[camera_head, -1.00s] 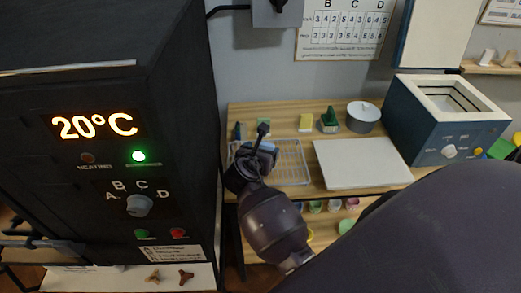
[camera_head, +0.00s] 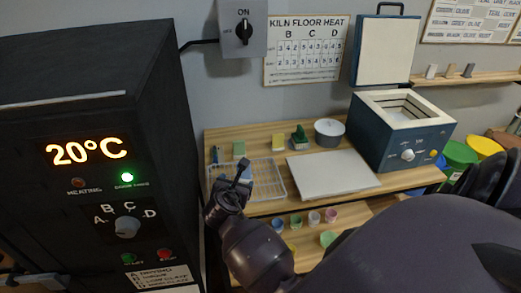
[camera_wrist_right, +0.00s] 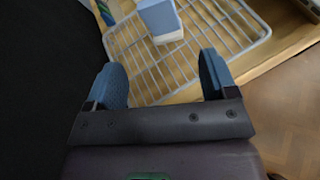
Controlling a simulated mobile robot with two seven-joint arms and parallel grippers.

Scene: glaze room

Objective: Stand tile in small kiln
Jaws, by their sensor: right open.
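A pale blue block with a white lower edge (camera_wrist_right: 160,18), apparently the tile, is on the wire rack (camera_wrist_right: 262,28) in the right wrist view. The rack also shows on the bench in the head view (camera_head: 279,190). My right gripper (camera_wrist_right: 162,78) is open and empty, its two blue fingers apart, with the block ahead of and beyond the fingertips. In the head view my right gripper (camera_head: 236,184) is at the rack's left side and hides part of it. The small blue kiln (camera_head: 375,145) stands at the bench's right end, its lid (camera_head: 385,50) raised. My left gripper is not in view.
A white board (camera_head: 332,175) lies between rack and kiln. A large black kiln (camera_head: 90,200) fills the left. Small cups (camera_head: 314,218) sit on the lower shelf.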

